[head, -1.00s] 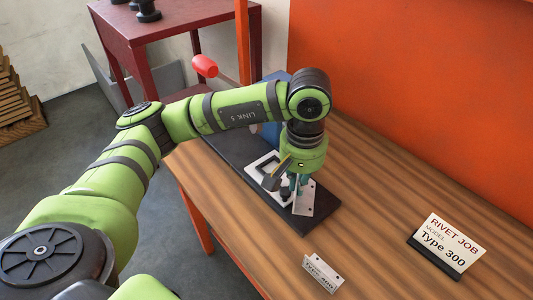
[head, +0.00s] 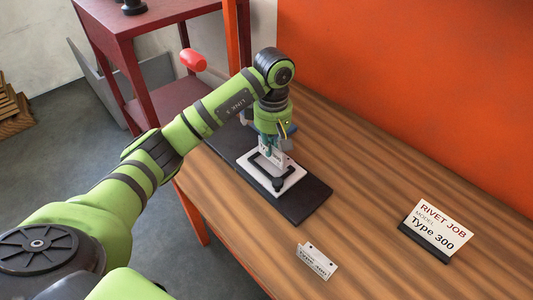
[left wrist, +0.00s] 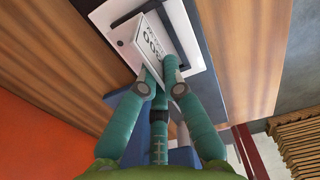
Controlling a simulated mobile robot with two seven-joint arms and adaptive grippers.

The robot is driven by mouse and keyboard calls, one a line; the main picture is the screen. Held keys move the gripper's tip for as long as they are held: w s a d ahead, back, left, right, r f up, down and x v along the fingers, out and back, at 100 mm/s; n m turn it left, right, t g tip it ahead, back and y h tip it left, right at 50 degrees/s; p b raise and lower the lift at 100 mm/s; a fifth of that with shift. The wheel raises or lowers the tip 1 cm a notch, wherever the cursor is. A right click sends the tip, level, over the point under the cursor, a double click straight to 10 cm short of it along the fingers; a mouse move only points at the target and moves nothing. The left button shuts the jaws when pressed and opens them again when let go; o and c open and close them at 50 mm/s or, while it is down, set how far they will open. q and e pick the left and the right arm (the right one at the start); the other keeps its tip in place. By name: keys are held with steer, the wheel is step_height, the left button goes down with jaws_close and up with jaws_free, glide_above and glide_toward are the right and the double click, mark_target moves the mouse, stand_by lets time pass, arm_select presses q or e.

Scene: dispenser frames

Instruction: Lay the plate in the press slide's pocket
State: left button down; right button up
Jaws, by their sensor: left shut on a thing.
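My left gripper (head: 271,146) is shut on a small white plate (head: 276,156) with dark lettering, held tilted over the press slide. In the left wrist view both fingers (left wrist: 160,84) grip the plate (left wrist: 150,47), whose digits seem to read 300. The white press slide (head: 296,176) has a dark-edged pocket and a black knob at its near end. It lies on the black press base (head: 306,202). The plate and fingers hide the far part of the pocket. I cannot tell whether the plate touches the slide. My right gripper is not in view.
A second plate (head: 316,262), apparently marked Type 400, stands on the wooden table near its front edge. A sign (head: 438,230) reads Rivet Job, Model Type 300. Blue press parts stand behind my gripper. A red handle (head: 193,60) is at the back left.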

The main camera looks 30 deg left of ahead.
arm_select(q)
steer(key=shift+w+a+f, duration=0.3)
steer(key=shift+a+f, duration=0.2)
steer(key=shift+a, duration=0.35)
step_height(320, 180, down, 4)
steer(key=shift+f+p, duration=0.1)
steer(key=shift+p, duration=0.95)
steer(key=shift+f+b, duration=0.2)
steer(key=shift+b, duration=0.1)
steer(key=c, duration=1.4)
jaws_free()
steer(key=shift+r, duration=0.1)
